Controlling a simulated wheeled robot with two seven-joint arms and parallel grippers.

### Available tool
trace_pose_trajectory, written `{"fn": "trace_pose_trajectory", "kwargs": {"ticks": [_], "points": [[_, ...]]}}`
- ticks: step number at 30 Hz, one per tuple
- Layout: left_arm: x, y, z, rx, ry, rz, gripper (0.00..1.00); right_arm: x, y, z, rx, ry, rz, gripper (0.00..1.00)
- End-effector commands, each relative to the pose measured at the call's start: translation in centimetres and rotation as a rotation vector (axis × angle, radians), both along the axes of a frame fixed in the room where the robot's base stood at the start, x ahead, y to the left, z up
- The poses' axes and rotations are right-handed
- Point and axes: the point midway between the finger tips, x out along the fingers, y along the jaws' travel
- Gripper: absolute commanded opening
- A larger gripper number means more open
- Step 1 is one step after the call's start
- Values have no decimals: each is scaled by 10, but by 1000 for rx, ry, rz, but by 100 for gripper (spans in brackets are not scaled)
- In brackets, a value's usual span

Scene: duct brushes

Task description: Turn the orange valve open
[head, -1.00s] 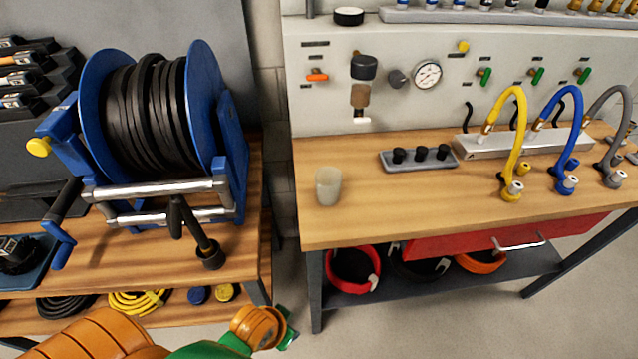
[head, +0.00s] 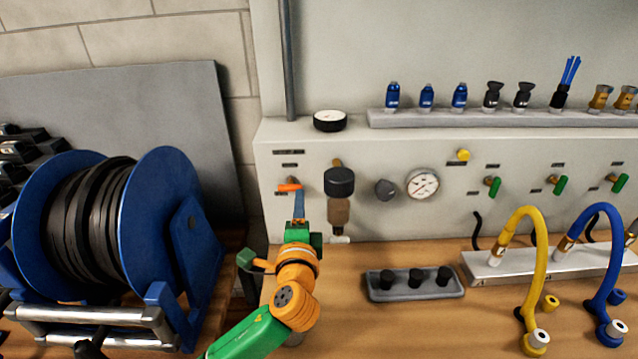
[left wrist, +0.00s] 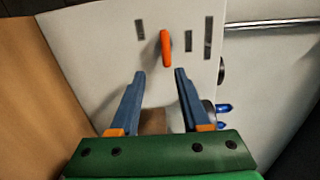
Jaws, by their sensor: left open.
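The orange valve (head: 289,187) is a small lever handle on the upright white panel, at the panel's left end. In the head view its handle lies roughly level. In the left wrist view the orange valve (left wrist: 165,48) shows ahead of the fingertips, centred between them. My left gripper (head: 298,205) is just below and in front of the valve. In the left wrist view my left gripper (left wrist: 158,76) has its two blue-grey fingers spread apart with nothing between them. I cannot tell the exact gap to the handle. My right gripper is not in view.
A dark-topped filter unit (head: 339,182) sticks out just right of the valve, close to my gripper. A gauge (head: 422,184) and green valves (head: 493,187) are further right. A blue hose reel (head: 160,230) stands left. A grey tray (head: 414,285) sits on the wooden bench.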

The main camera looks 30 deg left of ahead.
Motion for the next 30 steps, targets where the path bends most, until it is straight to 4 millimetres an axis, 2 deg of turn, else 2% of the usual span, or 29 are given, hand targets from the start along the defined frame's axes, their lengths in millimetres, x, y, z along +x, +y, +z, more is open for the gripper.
{"fn": "trace_pose_trajectory", "kwargs": {"ticks": [4, 9, 18, 19, 21, 24, 30], "points": [[25, 17, 2, 0, 2, 4, 46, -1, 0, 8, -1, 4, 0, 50], [47, 30, 0, -3, 1, 3, 46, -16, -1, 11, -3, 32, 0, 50], [52, 33, -2, -6, 2, 1, 46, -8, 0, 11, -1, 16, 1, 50], [52, 33, -2, -6, 2, 1, 41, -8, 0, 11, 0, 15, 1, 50], [52, 33, -2, -6, 2, 1, 22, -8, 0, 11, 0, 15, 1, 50], [52, 33, -2, -7, 3, 1, 0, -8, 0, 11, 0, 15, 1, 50], [52, 33, -2, -7, 2, 1, 0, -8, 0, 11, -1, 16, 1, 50]]}}
